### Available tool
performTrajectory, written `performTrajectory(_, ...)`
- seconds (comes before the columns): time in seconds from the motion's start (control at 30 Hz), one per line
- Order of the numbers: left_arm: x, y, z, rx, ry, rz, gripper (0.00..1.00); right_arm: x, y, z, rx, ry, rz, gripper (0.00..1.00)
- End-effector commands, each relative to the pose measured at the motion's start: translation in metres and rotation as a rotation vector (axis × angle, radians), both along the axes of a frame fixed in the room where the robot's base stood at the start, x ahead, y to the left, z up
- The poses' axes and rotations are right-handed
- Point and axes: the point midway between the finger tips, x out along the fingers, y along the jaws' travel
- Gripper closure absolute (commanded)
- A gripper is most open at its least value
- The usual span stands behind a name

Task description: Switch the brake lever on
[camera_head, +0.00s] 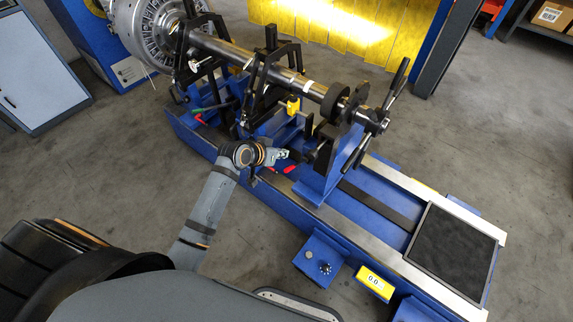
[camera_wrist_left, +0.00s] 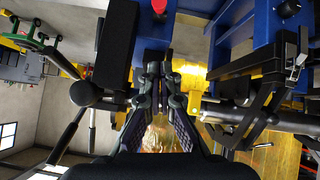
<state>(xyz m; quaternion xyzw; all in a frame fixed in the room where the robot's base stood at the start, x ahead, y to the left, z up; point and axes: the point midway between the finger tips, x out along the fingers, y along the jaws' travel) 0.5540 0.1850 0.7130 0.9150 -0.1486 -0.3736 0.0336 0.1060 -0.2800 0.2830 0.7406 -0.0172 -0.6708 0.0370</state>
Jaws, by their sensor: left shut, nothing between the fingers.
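My left gripper (camera_head: 289,156) is shut and empty, reaching from the left over the blue machine bed beside the bearing stand. In the left wrist view its fingers (camera_wrist_left: 157,70) come together in the middle of the picture. Small red handle parts (camera_head: 289,169) show just below the gripper in the head view. In the left wrist view a red knob (camera_wrist_left: 159,6) is at the top, beyond the fingertips, and a black lever with a round knob (camera_wrist_left: 84,94) is to the left. I cannot tell which of these is the brake lever. My right gripper is out of view.
A long steel shaft (camera_head: 233,54) with a finned rotor (camera_head: 150,25) lies across black supports. A blue bearing stand (camera_head: 325,172) rises right of the gripper. A green-handled lever (camera_head: 198,110) is at the left. A dark plate (camera_head: 452,250) covers the bed's right end.

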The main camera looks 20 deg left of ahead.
Motion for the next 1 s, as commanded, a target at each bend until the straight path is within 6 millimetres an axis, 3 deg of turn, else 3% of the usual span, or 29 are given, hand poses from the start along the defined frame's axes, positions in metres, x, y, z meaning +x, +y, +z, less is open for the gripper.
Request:
performTrajectory(0.2,0.032,-0.015,-0.033,-0.002,0.001,0.001,1.00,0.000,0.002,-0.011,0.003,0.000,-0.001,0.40)
performTrajectory(0.43,0.014,-0.014,-0.060,0.003,0.002,0.000,1.00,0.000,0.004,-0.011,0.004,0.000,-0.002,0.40)
performTrajectory(1.0,0.012,-0.014,-0.068,0.000,-0.006,0.001,1.00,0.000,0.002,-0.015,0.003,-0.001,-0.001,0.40)
